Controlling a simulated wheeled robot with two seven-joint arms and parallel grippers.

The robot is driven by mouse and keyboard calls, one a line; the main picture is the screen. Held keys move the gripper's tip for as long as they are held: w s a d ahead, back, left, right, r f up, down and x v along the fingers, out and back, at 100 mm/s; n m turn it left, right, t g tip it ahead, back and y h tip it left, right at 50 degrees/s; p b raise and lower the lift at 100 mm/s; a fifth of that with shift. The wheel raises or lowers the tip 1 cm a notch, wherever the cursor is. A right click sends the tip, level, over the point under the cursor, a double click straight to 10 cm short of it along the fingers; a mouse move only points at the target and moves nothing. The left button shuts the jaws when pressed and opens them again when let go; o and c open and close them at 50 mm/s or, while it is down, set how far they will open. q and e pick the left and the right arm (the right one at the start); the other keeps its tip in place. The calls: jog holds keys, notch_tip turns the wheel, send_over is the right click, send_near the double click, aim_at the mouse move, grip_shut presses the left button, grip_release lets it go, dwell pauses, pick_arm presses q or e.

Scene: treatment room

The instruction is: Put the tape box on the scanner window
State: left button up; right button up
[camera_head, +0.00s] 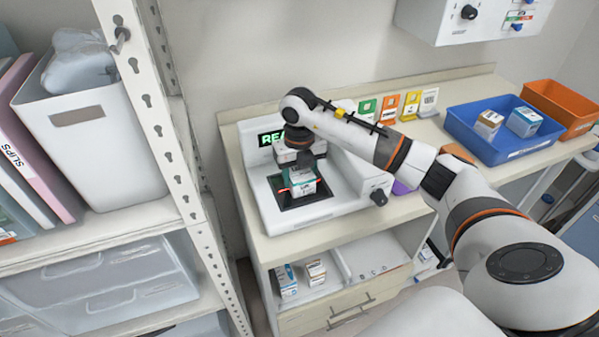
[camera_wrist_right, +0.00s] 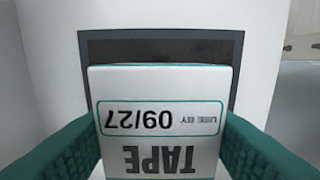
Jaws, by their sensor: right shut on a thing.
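The tape box (camera_head: 303,187) is white with teal edges; in the right wrist view its face (camera_wrist_right: 160,120) reads "TAPE" and "09/27", upside down. My right gripper (camera_head: 296,172) is shut on it, with a teal finger on each side in the wrist view. The box is at the dark scanner window (camera_head: 318,194) of the white scanner (camera_head: 268,205); whether it touches the window I cannot tell. The window's dark edge (camera_wrist_right: 160,42) shows behind the box in the wrist view. The box and gripper hide part of the window. My left gripper is not in view.
The scanner's green display (camera_head: 270,137) is partly covered by my right arm. A blue bin (camera_head: 502,150) with two boxes and an orange bin (camera_head: 562,110) stand right on the counter. Colored cards (camera_head: 390,107) line the back. A metal shelf post (camera_head: 160,110) rises at left.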

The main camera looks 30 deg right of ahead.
jog(key=shift+f, duration=0.2)
jog(key=o, duration=0.8)
jog(key=shift+r, duration=0.1)
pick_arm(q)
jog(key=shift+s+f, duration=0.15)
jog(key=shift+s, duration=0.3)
pick_arm(e)
jog(key=shift+o, duration=1.1)
jog(key=shift+r, duration=0.25)
notch_tip(320, 180, up, 11)
jog(key=shift+f+b, duration=0.1)
jog(key=shift+b, duration=0.8)
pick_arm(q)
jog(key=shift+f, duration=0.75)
pick_arm(e)
jog(key=shift+r, duration=0.5)
jog(key=shift+f, duration=0.1)
